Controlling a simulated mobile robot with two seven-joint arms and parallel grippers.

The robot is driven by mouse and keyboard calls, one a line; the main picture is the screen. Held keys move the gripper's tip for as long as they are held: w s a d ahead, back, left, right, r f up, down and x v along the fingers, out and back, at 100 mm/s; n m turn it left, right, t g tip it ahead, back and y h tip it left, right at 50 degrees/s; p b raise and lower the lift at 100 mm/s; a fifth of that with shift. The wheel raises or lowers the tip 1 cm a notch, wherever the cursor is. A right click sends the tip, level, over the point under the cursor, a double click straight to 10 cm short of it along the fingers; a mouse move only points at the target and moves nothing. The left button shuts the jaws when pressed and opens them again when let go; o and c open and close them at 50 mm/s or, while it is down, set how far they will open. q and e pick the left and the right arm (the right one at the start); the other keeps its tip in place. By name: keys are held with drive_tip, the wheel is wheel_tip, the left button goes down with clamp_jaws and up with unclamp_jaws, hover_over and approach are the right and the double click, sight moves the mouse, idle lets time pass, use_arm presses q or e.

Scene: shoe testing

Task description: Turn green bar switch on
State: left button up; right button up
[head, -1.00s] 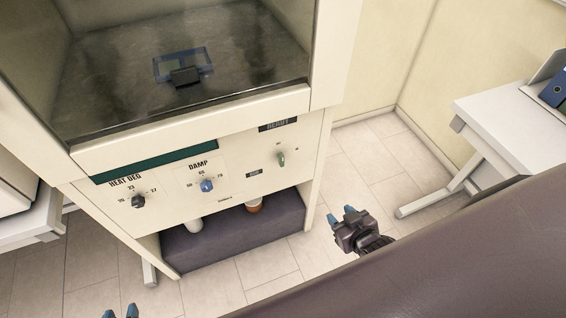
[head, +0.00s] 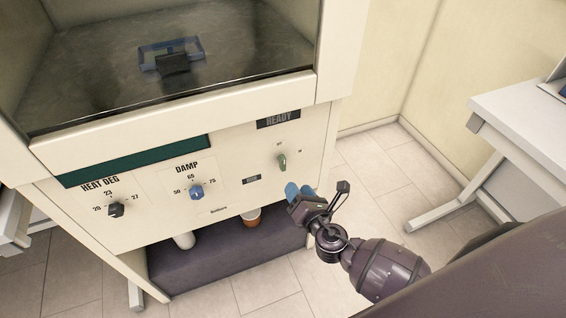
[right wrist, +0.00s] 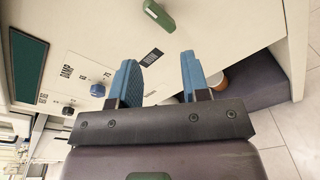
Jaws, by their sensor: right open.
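The green bar switch (head: 282,161) is a small green lever on the right part of the cream machine panel, below the READY label. It stands nearly upright in the head view. In the right wrist view the green bar switch (right wrist: 158,14) lies ahead of the fingers at the top edge, tilted. My right gripper (head: 299,191) is just below and right of the switch, apart from it. In the right wrist view my right gripper (right wrist: 160,80) shows its blue fingers spread with nothing between them. My left gripper is out of view.
The panel also has a black HEAT DEG knob (head: 116,209) and a blue DAMP knob (head: 196,192). A dark green strip (head: 140,160) runs above them. An open shelf below holds a white cup (head: 185,240) and an orange-brown cup (head: 251,217). A white table (head: 520,115) stands at right.

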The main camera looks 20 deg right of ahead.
sight(284, 161)
drive_tip(key=w+n, duration=0.2)
drive_tip(key=w, duration=0.1)
drive_tip(key=w+n, duration=0.2)
drive_tip(key=w, duration=0.2)
drive_tip(key=w+r+n+t, duration=0.1)
drive_tip(key=w+n, duration=0.2)
drive_tip(key=shift+w+d+r, duration=0.1)
drive_tip(key=shift+w, duration=0.2)
clamp_jaws()
idle(0.4)
